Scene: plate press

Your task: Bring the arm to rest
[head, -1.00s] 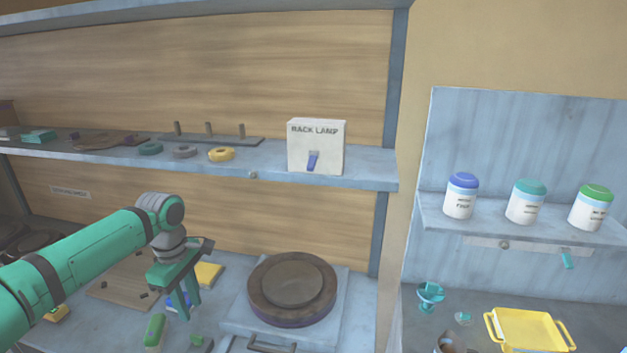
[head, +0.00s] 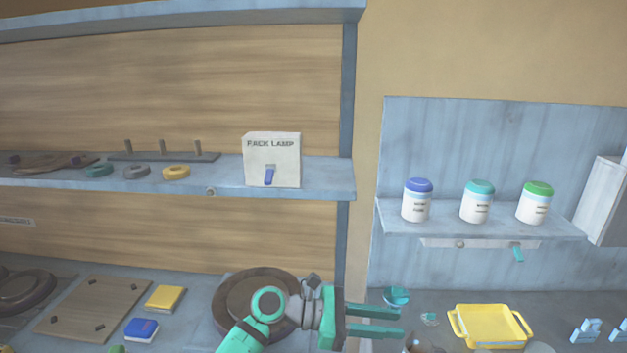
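My green arm reaches in from the bottom middle of the head view. My gripper (head: 386,319) points to the right, in front of the right end of the lower counter. Its two teal fingers are apart, with nothing visible between them. Behind my arm, a round dark press plate (head: 240,300) sits on the counter, partly hidden by my wrist.
A shelf holds a white box marked lamp (head: 272,160) and several rings, one a yellow ring (head: 176,172). A yellow block (head: 165,298) and a blue block (head: 141,329) lie left.

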